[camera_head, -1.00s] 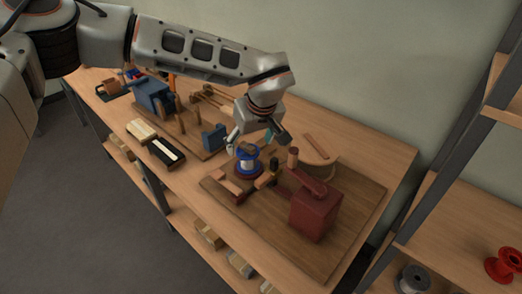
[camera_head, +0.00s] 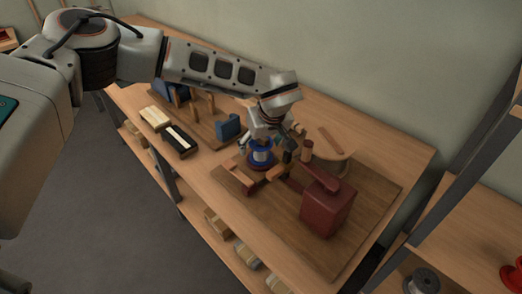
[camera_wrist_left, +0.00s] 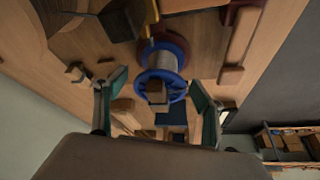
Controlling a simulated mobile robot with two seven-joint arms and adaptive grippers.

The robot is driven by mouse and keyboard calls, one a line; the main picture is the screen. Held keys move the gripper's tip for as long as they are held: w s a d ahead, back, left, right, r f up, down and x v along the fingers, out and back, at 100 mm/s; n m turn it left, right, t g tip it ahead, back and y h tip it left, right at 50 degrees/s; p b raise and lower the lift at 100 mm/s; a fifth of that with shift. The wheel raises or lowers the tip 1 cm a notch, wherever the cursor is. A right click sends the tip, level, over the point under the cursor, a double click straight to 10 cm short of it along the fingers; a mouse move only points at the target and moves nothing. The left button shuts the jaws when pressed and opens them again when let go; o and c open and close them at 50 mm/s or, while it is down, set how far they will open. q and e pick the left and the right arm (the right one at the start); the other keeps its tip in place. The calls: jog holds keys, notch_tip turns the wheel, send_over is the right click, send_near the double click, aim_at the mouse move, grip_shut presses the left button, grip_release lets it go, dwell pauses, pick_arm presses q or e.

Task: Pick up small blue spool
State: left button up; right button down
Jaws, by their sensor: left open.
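The small blue spool (camera_head: 261,154) has blue flanges and a pale wound middle. It sits on a dark red base on the brown board (camera_head: 345,231), beside the dark red machine. In the left wrist view the spool (camera_wrist_left: 164,63) lies ahead, between and beyond the fingers. My left gripper (camera_head: 267,148) is right above and around the spool's near side in the head view. Its two teal-lined fingers stand wide apart in the left wrist view (camera_wrist_left: 158,108), with nothing held between them. Whether a finger touches the spool is hard to tell. My right gripper is not in view.
A dark red machine block (camera_head: 326,207) stands close to the right of the spool. Wooden bars (camera_head: 239,175) lie near it, and a round wooden piece (camera_head: 332,144) is behind. A blue block (camera_head: 228,127) and a black tray (camera_head: 181,141) are to the left.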

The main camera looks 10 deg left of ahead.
pick_arm(q)
jog(key=c, duration=1.3)
jog(key=shift+o, duration=0.2)
jog(key=shift+r, duration=0.1)
